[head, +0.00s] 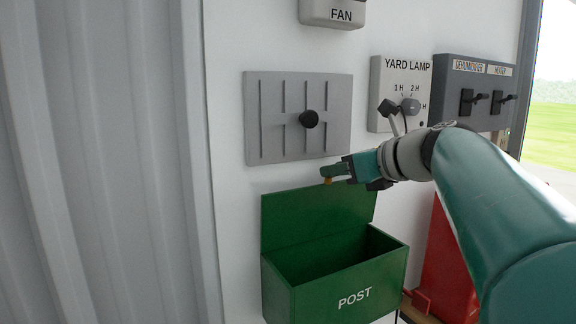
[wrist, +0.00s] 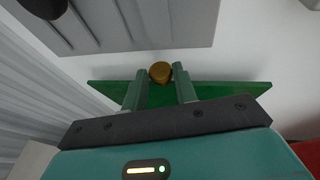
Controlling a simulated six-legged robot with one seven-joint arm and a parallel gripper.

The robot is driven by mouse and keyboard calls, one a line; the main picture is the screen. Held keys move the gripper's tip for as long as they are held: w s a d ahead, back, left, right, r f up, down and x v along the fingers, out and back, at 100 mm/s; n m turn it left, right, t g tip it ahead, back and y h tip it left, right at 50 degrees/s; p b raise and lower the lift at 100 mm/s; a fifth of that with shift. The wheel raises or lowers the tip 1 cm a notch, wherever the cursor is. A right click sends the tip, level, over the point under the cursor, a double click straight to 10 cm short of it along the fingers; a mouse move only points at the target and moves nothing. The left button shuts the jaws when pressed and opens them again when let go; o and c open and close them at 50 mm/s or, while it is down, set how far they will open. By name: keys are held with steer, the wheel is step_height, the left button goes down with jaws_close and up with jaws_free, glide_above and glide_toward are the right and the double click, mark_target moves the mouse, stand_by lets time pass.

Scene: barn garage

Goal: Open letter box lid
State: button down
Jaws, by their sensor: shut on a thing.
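The green letter box (head: 340,292) marked POST is on the white wall. Its green lid (head: 310,222) stands raised, close to upright at the back of the box, and the inside shows. My gripper (head: 332,173) is at the lid's top edge, coming in from the right. In the wrist view the lid (wrist: 225,90) runs as a green strip behind my fingers. A round brass-coloured knob (wrist: 160,71) sits between my fingertips, and my gripper is shut on it. The knob (head: 327,181) shows small below my fingers in the head view.
The YARD LAMP switch (head: 400,90) and DEHUMIDIFIER/HEATER panel (head: 475,92) are to the right, near my arm. A red object (head: 452,265) stands right of the box.

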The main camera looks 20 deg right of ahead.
steer(key=shift+s+d+f, duration=0.1)
steer(key=shift+s+f, duration=0.25)
steer(key=shift+s, duration=0.25)
steer(key=shift+s+d+f, duration=0.1)
steer(key=shift+s+f, duration=0.2)
steer(key=shift+s, duration=0.3)
steer(key=c, duration=1.1)
jaws_free()
steer(key=shift+w, duration=0.1)
steer(key=shift+r+t, duration=0.1)
steer(key=shift+t, duration=0.2)
steer(key=v, duration=1.4)
